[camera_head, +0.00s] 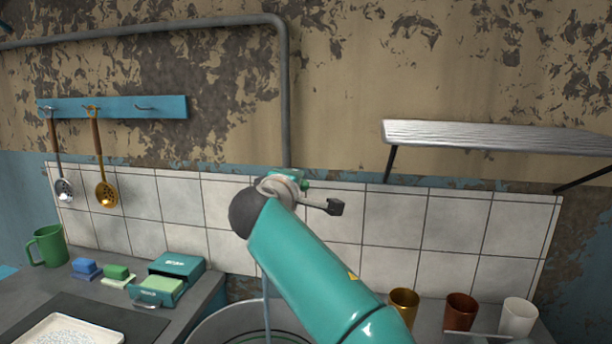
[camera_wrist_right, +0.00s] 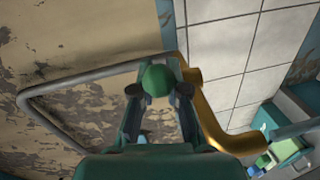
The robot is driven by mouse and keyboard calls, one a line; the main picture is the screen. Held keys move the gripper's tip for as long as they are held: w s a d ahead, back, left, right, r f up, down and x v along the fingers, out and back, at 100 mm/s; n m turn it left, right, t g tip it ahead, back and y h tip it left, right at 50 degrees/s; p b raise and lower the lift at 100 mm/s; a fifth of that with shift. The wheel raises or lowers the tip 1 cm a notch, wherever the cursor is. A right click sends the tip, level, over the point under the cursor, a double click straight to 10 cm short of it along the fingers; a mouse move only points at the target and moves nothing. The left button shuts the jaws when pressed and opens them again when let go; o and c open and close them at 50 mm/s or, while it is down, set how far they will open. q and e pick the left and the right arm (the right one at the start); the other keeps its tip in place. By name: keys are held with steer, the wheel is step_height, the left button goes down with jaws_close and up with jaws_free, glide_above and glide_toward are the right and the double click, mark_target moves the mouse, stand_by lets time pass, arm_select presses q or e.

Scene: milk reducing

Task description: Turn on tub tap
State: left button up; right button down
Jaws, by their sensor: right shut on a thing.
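In the right wrist view, the tap's round green knob (camera_wrist_right: 157,77) sits between the fingertips of my right gripper (camera_wrist_right: 158,93), which is shut on it. The tap's curved golden spout (camera_wrist_right: 212,130) is just right of the fingers. In the head view, my teal right arm reaches up from the bottom and hides most of the tap and gripper. The tub (camera_head: 215,325) is partly visible below the arm. A thin pale-blue vertical streak (camera_head: 266,305) shows above the tub; I cannot tell if it is water. My left gripper is out of view.
A grey pipe (camera_head: 284,100) runs down the wall to the tap. A shelf (camera_head: 490,136) juts out on the right. Several cups, including a golden one (camera_head: 403,304), stand at lower right. The left counter holds a green mug (camera_head: 47,246), sponges and a teal box (camera_head: 176,265).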

steer(key=shift+w+f, duration=0.1)
steer(key=shift+f, duration=0.35)
steer(key=c, duration=1.2)
jaws_free()
steer(key=shift+d, duration=0.1)
steer(key=shift+o, duration=0.2)
steer(key=shift+r, duration=0.2)
steer(key=shift+r, duration=0.1)
steer(key=v, duration=1.2)
